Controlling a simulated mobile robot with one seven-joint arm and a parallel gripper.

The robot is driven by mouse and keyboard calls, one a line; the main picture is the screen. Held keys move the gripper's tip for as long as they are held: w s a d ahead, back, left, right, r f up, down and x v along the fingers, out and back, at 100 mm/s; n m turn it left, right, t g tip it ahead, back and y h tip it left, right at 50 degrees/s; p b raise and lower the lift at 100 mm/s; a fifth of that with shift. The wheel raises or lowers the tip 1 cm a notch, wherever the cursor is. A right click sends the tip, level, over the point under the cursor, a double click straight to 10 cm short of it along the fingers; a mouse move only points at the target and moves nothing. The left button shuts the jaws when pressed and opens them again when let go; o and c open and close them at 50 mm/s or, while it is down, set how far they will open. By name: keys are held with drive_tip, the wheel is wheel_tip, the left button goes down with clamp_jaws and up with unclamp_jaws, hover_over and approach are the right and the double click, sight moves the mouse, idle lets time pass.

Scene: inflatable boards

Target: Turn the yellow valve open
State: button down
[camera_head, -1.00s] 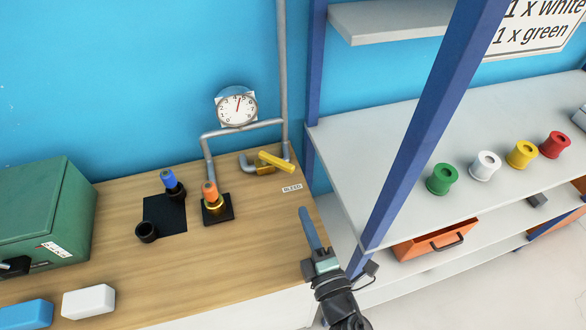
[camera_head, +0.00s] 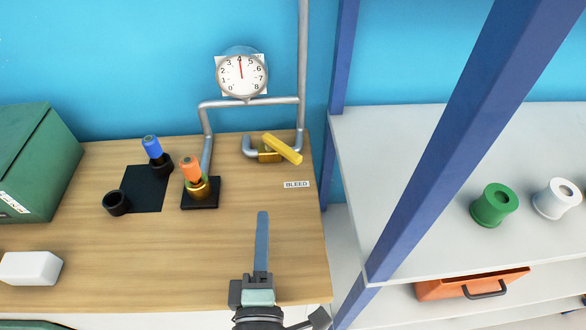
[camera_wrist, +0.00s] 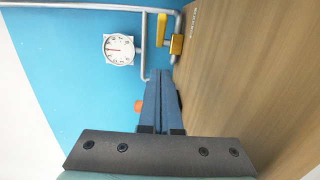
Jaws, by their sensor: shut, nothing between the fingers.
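The yellow valve handle (camera_head: 283,148) sits on a brass valve body (camera_head: 268,154) in the grey pipe near the back right of the wooden bench. The handle slants down to the right in the head view. In the wrist view the yellow handle (camera_wrist: 161,30) shows at the top, beyond the fingertips. A white label reading BLEED (camera_head: 297,184) lies in front of it. My gripper (camera_head: 262,214) is over the front right of the bench, apart from the valve. Its blue fingers (camera_wrist: 161,72) are closed together with nothing between them.
A round gauge (camera_head: 241,74) is on the pipe above. An orange-topped fitting (camera_head: 191,170) on a black base and a blue-topped one (camera_head: 151,147) stand to the left. A blue rack post (camera_head: 450,130) rises on the right.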

drive_tip(key=p, duration=0.2)
approach(281, 152)
drive_tip(key=w+a, duration=0.2)
drive_tip(key=shift+w+a, duration=0.2)
drive_tip(key=shift+a, duration=0.15)
drive_tip(key=w+d+p, duration=0.2)
drive_tip(key=shift+w+r, duration=0.1)
drive_tip(key=shift+w, duration=0.25)
drive_tip(key=shift+w+d, duration=0.35)
drive_tip(key=shift+d, duration=0.2)
